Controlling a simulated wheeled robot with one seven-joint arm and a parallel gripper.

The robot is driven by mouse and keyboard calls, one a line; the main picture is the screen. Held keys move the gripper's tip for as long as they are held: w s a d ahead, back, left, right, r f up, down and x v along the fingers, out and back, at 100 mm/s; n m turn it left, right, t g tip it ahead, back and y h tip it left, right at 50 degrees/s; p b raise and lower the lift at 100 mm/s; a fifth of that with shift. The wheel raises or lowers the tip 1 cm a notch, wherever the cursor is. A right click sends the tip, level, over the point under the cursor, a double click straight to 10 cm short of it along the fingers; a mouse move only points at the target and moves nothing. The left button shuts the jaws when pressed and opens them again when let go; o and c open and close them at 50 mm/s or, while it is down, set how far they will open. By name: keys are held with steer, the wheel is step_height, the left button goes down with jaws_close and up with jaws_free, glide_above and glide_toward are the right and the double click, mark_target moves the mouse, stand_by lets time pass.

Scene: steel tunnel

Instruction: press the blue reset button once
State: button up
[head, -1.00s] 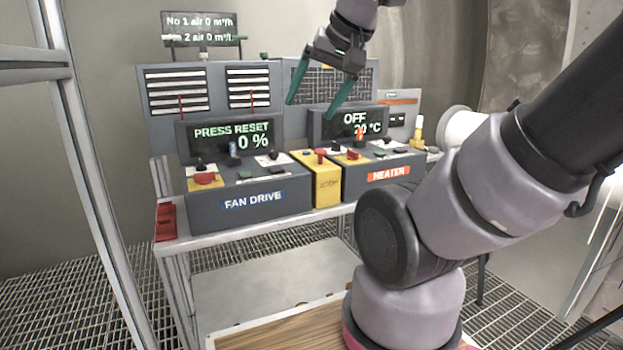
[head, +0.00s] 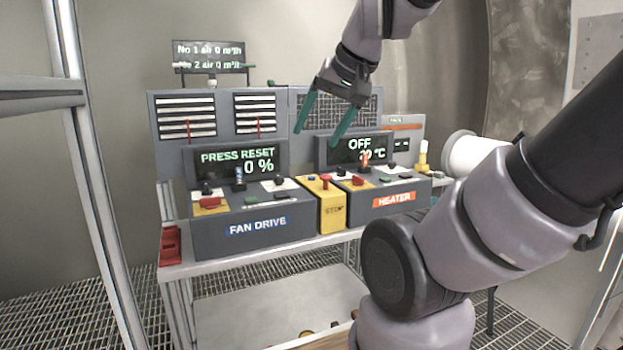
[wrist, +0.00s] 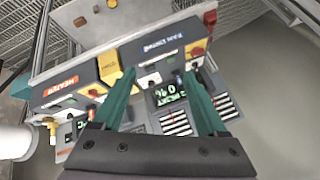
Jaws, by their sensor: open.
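The yellow box stands between the FAN DRIVE console (head: 240,232) and the HEATER console (head: 393,200). The fan display (head: 238,158) reads PRESS RESET and 0 %. My gripper (head: 316,140) is open and empty, its green fingers pointing down above the consoles, apart from them. In the wrist view my gripper (wrist: 158,72) spans part of the fan console, with the yellow box (wrist: 108,67) beside the left finger. I cannot make out the blue button there.
A blue upright piece (head: 240,176) and a red button (head: 210,203) stand on the fan console. A red item (head: 170,246) lies at the bench's left end. A metal frame post (head: 97,180) rises at left. A white cylinder (head: 470,155) is at right.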

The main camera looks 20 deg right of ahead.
jaws_close()
stand_by(1.5)
